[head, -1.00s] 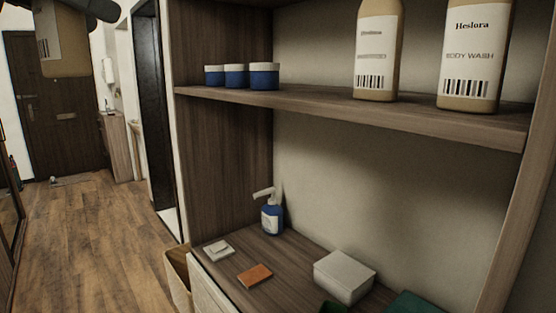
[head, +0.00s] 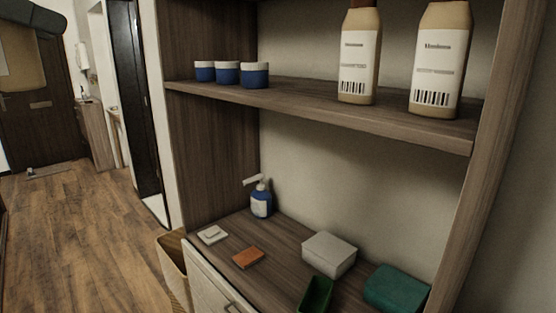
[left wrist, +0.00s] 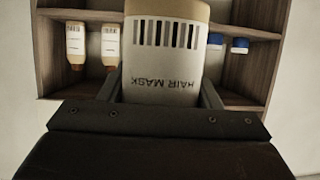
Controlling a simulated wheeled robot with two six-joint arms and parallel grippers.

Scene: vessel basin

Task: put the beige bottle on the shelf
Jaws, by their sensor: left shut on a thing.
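The beige bottle (head: 20,65) with a pale label is at the top left edge of the head view, partly cut off, held in the air away from the shelf. My left gripper (head: 28,22) is shut on it. In the left wrist view the bottle (left wrist: 165,65) fills the middle between the fingers; its label reads "HAIR MASK" upside down. The upper shelf board (head: 310,108) holds two other beige bottles (head: 358,60) (head: 440,65) on its right and three blue jars (head: 227,74) on its left. My right gripper is not in view.
Bare board lies between the jars and the bottles. The counter below holds a blue pump bottle (head: 261,200), an orange bar (head: 248,257), a white box (head: 329,253) and green items (head: 395,288). A basket (head: 172,265) stands left of the cabinet; open floor lies beyond.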

